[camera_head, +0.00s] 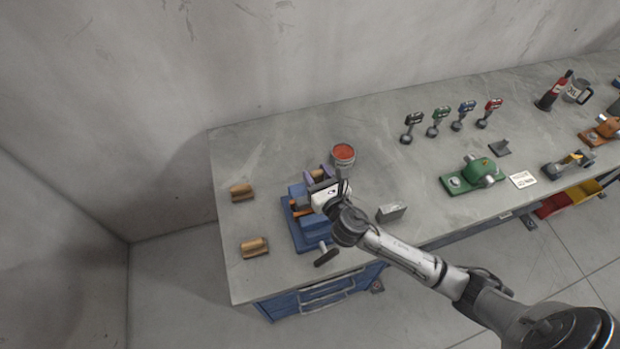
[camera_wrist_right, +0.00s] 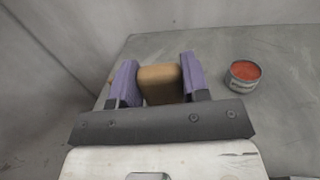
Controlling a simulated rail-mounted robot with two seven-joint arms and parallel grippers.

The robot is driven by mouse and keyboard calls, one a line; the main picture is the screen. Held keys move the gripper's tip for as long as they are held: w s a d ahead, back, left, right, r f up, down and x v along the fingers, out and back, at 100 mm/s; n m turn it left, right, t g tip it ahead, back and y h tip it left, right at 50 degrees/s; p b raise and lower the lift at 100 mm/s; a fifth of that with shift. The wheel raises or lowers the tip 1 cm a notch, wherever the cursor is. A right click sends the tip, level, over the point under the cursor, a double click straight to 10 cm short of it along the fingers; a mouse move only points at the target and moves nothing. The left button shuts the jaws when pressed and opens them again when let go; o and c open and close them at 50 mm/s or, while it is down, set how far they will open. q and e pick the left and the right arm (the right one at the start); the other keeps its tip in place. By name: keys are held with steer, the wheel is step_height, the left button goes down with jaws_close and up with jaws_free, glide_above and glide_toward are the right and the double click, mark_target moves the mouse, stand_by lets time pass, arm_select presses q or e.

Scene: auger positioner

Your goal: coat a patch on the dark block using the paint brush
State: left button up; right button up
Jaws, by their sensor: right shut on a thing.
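My right gripper (camera_head: 318,179) is over the far side of the blue vise (camera_head: 314,227). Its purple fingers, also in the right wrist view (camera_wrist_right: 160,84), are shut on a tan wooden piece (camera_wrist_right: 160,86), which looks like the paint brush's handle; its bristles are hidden. A can of red-orange paint (camera_head: 343,153) stands upright just beyond the gripper, and to its right in the right wrist view (camera_wrist_right: 245,71). A grey block (camera_head: 391,212) with a darker front lies on the bench to the right of the vise; I cannot tell any coating on it. My left gripper is not in view.
Two wooden rests (camera_head: 242,193) (camera_head: 255,247) sit left of the vise. The vise handle (camera_head: 326,257) sticks out at the front edge. Farther right are a green machine (camera_head: 471,177) and several upright coloured-top tools (camera_head: 438,121).

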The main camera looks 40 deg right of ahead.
steer(key=shift+d, duration=0.1)
steer(key=shift+w+a+p, duration=0.55)
steer(key=shift+w+a, duration=0.35)
steer(key=shift+a, duration=1.9)
step_height(320, 180, up, 7)
steer(key=p, duration=0.8)
steer(key=shift+a+f, duration=0.15)
steer(key=shift+f, duration=0.05)
steer(key=shift+w, duration=0.1)
